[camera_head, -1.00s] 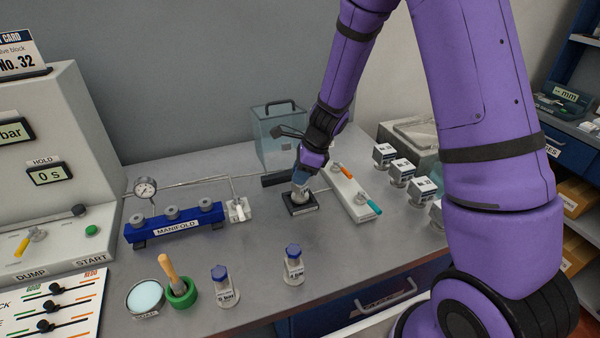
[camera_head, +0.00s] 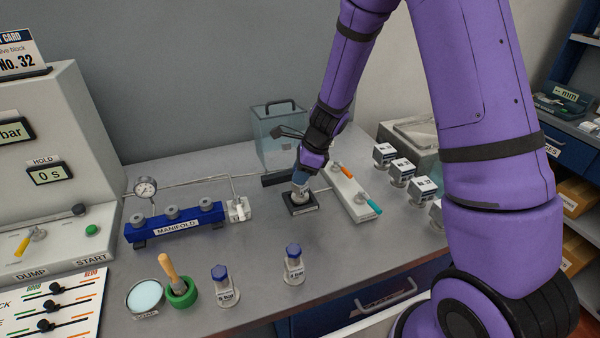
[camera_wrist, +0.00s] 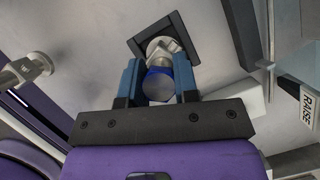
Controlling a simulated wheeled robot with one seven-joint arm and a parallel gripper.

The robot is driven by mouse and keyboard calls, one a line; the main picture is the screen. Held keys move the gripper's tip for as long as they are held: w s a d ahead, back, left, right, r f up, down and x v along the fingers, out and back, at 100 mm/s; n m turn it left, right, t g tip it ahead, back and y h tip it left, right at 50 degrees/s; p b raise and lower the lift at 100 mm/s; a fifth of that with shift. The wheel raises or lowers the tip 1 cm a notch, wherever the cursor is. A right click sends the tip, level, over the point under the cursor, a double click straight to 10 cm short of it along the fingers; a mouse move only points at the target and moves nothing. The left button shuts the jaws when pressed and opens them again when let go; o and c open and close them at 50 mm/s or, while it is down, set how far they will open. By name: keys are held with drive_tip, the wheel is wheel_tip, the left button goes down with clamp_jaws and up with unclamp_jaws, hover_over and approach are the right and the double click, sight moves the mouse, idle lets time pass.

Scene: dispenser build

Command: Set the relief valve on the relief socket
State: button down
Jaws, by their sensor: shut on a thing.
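My gripper (camera_wrist: 158,85) is shut on a blue-capped relief valve (camera_wrist: 158,86), with one finger on each side of the cap. In the wrist view the valve's pale metal body reaches down to a dark square block (camera_wrist: 183,33). In the head view my gripper (camera_head: 300,184) is low over the same dark block (camera_head: 300,209), in the middle of the bench. The valve's metal lower end shows just above or on the block; I cannot tell whether it is seated. No label marks the block clearly as the relief socket.
The blue manifold (camera_head: 176,229) is to the left. Two other blue-capped valves (camera_head: 222,290) (camera_head: 293,266) stand at the front. A pale strip with orange and teal handles (camera_head: 352,193) lies close to the right of my gripper. A clear bin (camera_head: 277,140) stands behind.

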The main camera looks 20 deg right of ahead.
drive_tip(key=shift+f, duration=0.45)
drive_tip(key=c, duration=1.1)
unclamp_jaws()
drive_tip(key=shift+c, duration=0.2)
drive_tip(key=v, duration=1.1)
drive_tip(key=shift+a, duration=0.1)
drive_tip(key=s+r+n+t+h, duration=0.1)
drive_tip(key=s+r+n, duration=0.95)
drive_tip(key=r, duration=0.45)
drive_tip(key=s+d+r+n+t+h, duration=0.1)
drive_tip(key=s+r+n, duration=0.2)
drive_tip(key=s+n, duration=0.2)
drive_tip(key=s+d+r+n+t+h, duration=0.1)
drive_tip(key=s+n, duration=0.5)
drive_tip(key=s, duration=0.6)
wheel_tip(320, 180, up, 3)
drive_tip(key=shift+s+d+f+t+h, duration=0.15)
drive_tip(key=shift+d+f+t+h, duration=0.15)
drive_tip(key=shift+d+h, duration=0.3)
